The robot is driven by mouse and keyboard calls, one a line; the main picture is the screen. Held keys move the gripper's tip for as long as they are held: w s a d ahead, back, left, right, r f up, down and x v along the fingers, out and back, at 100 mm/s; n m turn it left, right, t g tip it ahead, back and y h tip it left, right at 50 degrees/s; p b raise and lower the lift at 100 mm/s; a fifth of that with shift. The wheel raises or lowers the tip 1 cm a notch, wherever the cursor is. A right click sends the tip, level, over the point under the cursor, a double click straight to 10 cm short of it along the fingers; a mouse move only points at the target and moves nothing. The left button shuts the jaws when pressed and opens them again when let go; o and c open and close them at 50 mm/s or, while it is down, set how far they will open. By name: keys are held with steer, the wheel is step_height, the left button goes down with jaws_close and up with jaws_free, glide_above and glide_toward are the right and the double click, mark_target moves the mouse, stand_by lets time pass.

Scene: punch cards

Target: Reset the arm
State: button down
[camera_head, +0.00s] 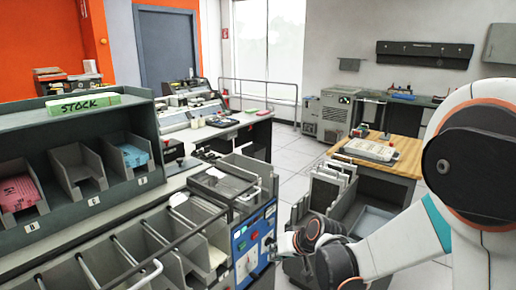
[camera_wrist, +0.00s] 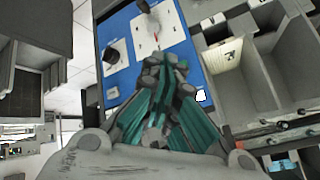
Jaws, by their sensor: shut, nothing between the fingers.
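My gripper (camera_head: 280,246) is in front of the blue control panel (camera_head: 246,243) on the end of the grey card machine (camera_head: 215,190). It points left, toward the panel's lower right side. In the wrist view, the shut, empty fingers of my gripper (camera_wrist: 165,65) are grey and teal, and they overlap the blue panel (camera_wrist: 122,62) in the picture. A black knob (camera_wrist: 111,55) and a white plate with a small red mark show on the panel. I cannot tell whether the fingertips touch it. My arm comes in from the right in the head view.
A stock rack (camera_head: 75,130) with pink and blue card stacks stands at the left. Grey open bins (camera_head: 350,215) stand close right of my gripper, beside a wood-topped table (camera_head: 405,160). Free floor (camera_head: 290,150) lies behind, toward the railing.

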steer(key=s+d+r+h, duration=0.3)
steer(key=s+d+r, duration=0.5)
steer(key=s+r, duration=0.4)
steer(key=s+d+r+h, duration=0.1)
steer(key=s+d, duration=0.2)
steer(key=s, duration=0.4)
steer(key=s+d+r+m+h, duration=0.1)
steer(key=s+d, duration=0.3)
steer(key=s, duration=0.3)
steer(key=shift+s+m+t, duration=0.2)
steer(key=shift+m+t, duration=0.1)
steer(key=shift+t, duration=0.1)
